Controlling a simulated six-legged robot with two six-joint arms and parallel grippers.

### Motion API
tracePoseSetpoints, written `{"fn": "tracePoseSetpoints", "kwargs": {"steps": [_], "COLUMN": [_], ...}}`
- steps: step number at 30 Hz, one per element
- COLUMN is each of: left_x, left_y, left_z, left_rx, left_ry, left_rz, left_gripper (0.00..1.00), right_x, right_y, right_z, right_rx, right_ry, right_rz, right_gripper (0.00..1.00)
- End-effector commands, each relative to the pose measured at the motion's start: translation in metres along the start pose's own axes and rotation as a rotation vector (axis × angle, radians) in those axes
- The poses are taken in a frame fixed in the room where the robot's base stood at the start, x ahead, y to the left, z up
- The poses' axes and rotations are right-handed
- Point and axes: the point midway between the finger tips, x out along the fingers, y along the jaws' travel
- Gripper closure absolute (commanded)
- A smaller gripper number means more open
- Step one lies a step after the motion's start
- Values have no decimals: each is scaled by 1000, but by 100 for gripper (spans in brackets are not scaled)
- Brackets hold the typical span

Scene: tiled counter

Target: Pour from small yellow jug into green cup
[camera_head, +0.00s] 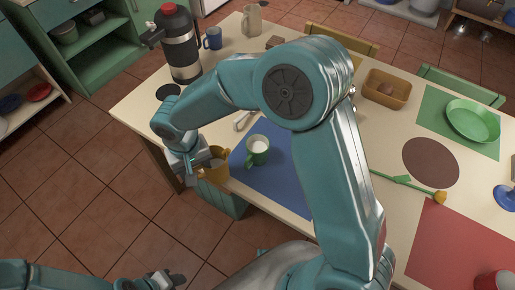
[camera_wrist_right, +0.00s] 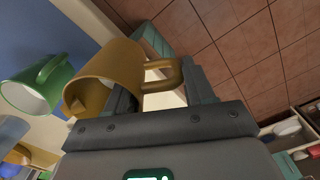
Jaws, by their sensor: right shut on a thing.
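The small yellow jug (camera_head: 218,164) is held by my right gripper (camera_head: 198,166) at the left edge of the blue mat. In the right wrist view, the jug (camera_wrist_right: 108,75) has its handle between the fingers of my right gripper (camera_wrist_right: 158,78), which is shut on it. The green cup (camera_head: 258,152) stands upright on the blue mat, just right of the jug and apart from it, with something white inside. It also shows in the right wrist view (camera_wrist_right: 38,84). The jug's contents are hidden. My left gripper (camera_head: 172,278) is low at the bottom left, empty; its jaw opening is unclear.
The blue mat (camera_head: 283,184) lies under the cup. A dark flask (camera_head: 179,45), a blue mug (camera_head: 212,38) and a beige jug (camera_head: 252,20) stand at the back left. My right arm hides the table's middle. A green plate (camera_head: 472,120) and a red mat (camera_head: 452,245) are at right.

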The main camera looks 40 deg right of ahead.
Motion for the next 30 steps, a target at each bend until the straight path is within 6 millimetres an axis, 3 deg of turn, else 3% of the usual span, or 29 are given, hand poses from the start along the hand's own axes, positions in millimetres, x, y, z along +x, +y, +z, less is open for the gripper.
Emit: {"fn": "tracePoseSetpoints", "kwargs": {"steps": [8, 21, 30], "left_x": [-4, -34, -34], "left_y": [2, 12, 12], "left_z": [0, 0, 0], "left_rx": [1, 1, 0], "left_ry": [1, 1, 1], "left_rz": [0, 0, 0], "left_gripper": [65, 65, 65], "right_x": [-8, -53, -55], "right_y": [3, 3, 3], "right_z": [-1, -1, -1], "right_rx": [7, 7, 7], "right_ry": [1, 2, 1], "right_rz": [-7, -8, -8], "right_gripper": [93, 93, 93]}}
